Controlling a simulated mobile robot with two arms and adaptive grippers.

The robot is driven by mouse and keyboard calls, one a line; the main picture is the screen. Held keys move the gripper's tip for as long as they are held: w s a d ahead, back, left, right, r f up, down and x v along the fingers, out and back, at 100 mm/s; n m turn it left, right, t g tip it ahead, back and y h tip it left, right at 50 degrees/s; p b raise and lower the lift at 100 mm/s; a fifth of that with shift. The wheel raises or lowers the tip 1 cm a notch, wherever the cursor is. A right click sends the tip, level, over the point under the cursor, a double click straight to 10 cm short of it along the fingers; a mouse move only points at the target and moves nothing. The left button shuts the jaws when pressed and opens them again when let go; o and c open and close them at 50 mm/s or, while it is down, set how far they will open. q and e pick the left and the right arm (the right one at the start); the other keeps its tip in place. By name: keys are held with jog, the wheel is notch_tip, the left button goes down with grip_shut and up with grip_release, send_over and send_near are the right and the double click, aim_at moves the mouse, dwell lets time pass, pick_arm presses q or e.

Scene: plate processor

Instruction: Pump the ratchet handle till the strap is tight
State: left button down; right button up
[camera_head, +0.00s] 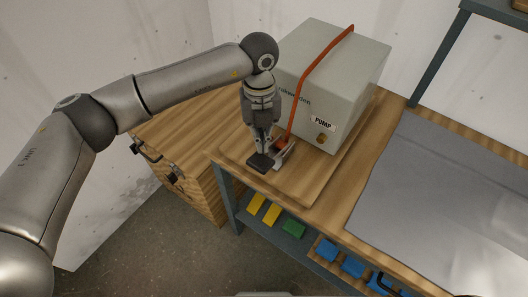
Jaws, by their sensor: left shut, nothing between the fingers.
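A grey box (350,65) labelled PUMP stands on a wooden board (300,187) on the bench. An orange strap (312,73) runs over its top and down its left front side to the ratchet (283,148) at its foot. The ratchet is metal with a dark handle end (260,163) towards the bench's front edge. My left gripper (264,150) points down directly at the handle and is shut, with its fingers partly hiding the ratchet. Whether the fingers touch the handle cannot be told. My right gripper is not in view.
A grey mat (440,200) covers the bench to the right. A wooden cabinet (190,190) with black latches stands at the left. Yellow, green and blue blocks (293,227) lie on the shelf below. A dark shelf post (440,58) rises behind.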

pick_arm(q)
notch_tip(320, 180, up, 12)
jog(key=w, duration=0.1)
dwell(0.6)
jog(key=shift+w+a, duration=0.1)
